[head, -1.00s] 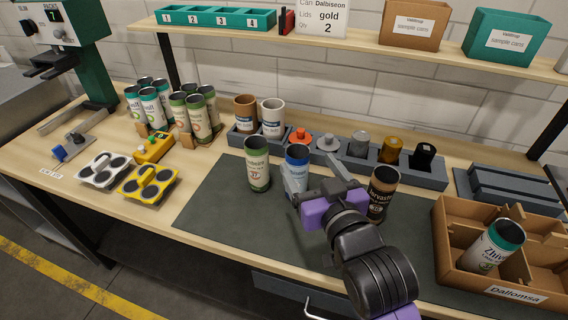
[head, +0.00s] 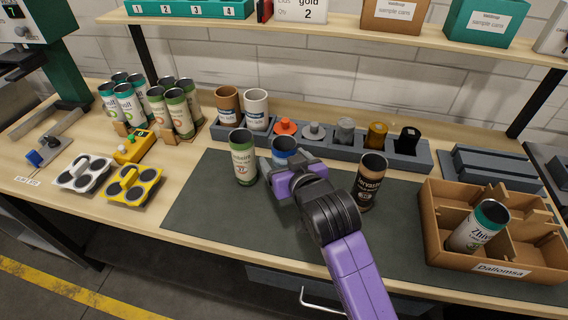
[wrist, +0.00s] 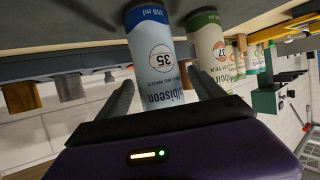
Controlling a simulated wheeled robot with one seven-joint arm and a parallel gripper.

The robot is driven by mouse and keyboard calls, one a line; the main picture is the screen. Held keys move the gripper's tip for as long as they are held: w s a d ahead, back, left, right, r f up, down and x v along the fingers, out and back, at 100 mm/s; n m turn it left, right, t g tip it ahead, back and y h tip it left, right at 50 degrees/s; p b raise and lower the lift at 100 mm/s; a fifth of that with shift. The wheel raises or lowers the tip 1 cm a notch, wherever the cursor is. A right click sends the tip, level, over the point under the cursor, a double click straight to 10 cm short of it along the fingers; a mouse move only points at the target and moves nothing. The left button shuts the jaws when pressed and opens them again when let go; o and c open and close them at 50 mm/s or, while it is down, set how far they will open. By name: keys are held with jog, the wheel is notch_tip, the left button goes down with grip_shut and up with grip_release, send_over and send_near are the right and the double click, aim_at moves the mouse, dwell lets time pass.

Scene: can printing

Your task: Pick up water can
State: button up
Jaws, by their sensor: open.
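The water can is white with a blue top band. In the head view its blue rim (head: 285,145) shows just behind my gripper (head: 280,172), which hides most of its body. In the wrist view, which is upside down, the water can (wrist: 155,60) lies between the two open fingers of my gripper (wrist: 160,78). Its label reads "355 ml" and part of "Dalbiseon". Whether the fingers touch it cannot be told. A green-banded tea can (head: 243,160) stands close to its left, also seen in the wrist view (wrist: 212,48).
A black-and-brown can (head: 370,182) stands on the dark mat (head: 215,205) right of my gripper. A cardboard box (head: 432,225) with a teal-topped can is at the right. A grey rack (head: 330,147) of cups and colored parts runs behind. A shelf (head: 340,30) hangs above.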

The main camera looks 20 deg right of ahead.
jog(key=shift+w+f, duration=0.1)
jog(key=shift+w, duration=0.2)
jog(key=shift+c, duration=0.4)
jog(key=c, duration=1.3)
